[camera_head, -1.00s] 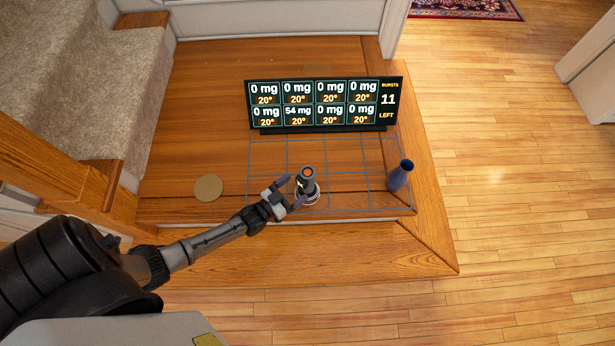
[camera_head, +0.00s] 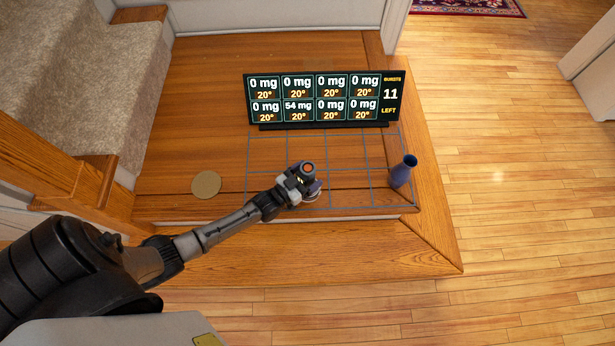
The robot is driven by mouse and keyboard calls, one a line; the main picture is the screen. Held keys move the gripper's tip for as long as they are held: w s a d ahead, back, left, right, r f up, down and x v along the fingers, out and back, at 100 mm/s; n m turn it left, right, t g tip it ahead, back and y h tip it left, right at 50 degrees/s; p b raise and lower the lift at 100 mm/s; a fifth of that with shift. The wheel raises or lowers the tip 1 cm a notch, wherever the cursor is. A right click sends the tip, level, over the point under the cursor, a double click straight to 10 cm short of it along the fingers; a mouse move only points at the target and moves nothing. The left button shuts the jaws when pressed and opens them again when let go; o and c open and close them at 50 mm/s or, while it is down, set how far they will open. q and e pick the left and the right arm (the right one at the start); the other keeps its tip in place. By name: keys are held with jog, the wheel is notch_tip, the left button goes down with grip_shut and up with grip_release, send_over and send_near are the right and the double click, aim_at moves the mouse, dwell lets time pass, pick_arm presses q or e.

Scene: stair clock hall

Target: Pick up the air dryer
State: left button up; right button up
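What I take to be the air dryer (camera_head: 308,168) is a small dark upright device with an orange round top. It stands at the front of the wooden platform, over a pale ring-shaped base (camera_head: 312,198) that is partly covered. My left gripper (camera_head: 307,184) is at the device, with its fingers around the body below the orange top. One purplish finger shows on the near right side; the other is mostly hidden. The frame does not show whether the fingers are closed on it. My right gripper is out of view.
A dark display board (camera_head: 322,99) with numbers stands behind a blue-lined grid (camera_head: 350,150). A blue vase-like object (camera_head: 402,171) stands at the grid's right edge. A tan disc (camera_head: 206,185) lies at left. Carpeted stairs (camera_head: 90,70) rise at left; wooden floor is clear at right.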

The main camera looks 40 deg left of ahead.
pick_arm(q)
grip_shut()
dwell(0.6)
jog(key=shift+r, duration=0.15)
